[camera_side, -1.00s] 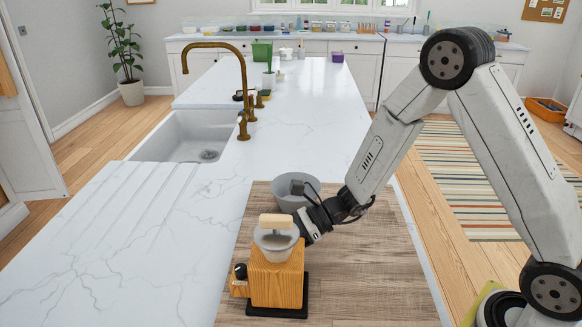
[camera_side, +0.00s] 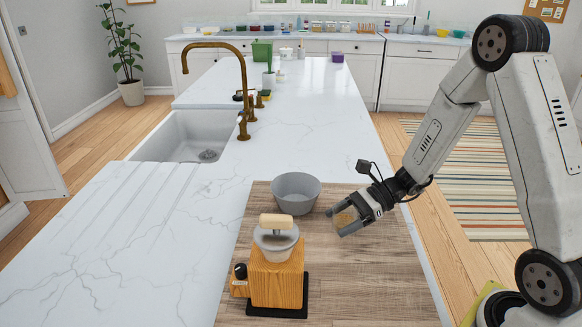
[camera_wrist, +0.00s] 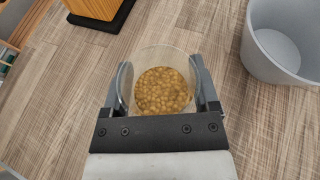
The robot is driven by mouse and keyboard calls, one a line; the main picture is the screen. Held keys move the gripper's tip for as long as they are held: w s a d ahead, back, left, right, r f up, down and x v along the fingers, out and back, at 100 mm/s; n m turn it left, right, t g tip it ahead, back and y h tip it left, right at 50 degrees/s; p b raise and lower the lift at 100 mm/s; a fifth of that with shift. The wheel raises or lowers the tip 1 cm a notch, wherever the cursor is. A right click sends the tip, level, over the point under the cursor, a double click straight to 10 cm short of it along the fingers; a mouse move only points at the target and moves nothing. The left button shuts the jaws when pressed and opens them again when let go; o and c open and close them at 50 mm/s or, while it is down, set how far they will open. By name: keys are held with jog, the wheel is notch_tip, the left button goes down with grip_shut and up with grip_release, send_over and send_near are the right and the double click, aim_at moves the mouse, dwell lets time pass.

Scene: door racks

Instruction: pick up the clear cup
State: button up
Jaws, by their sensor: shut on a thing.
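The clear cup (camera_wrist: 162,64) holds tan, bean-like pieces (camera_wrist: 163,92) and sits between the two fingers of my gripper (camera_wrist: 160,88) in the wrist view. My gripper is shut on the cup. In the side view my gripper (camera_side: 352,215) is over the right part of the wooden board, with the cup (camera_side: 345,218) showing small and tan between its fingers. I cannot tell whether the cup touches the board.
A grey bowl (camera_side: 296,192) stands left of and behind my gripper; it also shows in the wrist view (camera_wrist: 284,42). A wooden grinder (camera_side: 277,279) with a metal hopper and wooden handle stands at front left on the wooden board (camera_side: 365,285). The board's front right is clear.

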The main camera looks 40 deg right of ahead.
jog(key=shift+s+d, duration=0.25)
jog(key=shift+d, duration=0.35)
jog(key=shift+s+d, duration=0.3)
jog(key=shift+d, duration=0.35)
jog(key=shift+s+d, duration=0.25)
jog(key=shift+d, duration=0.35)
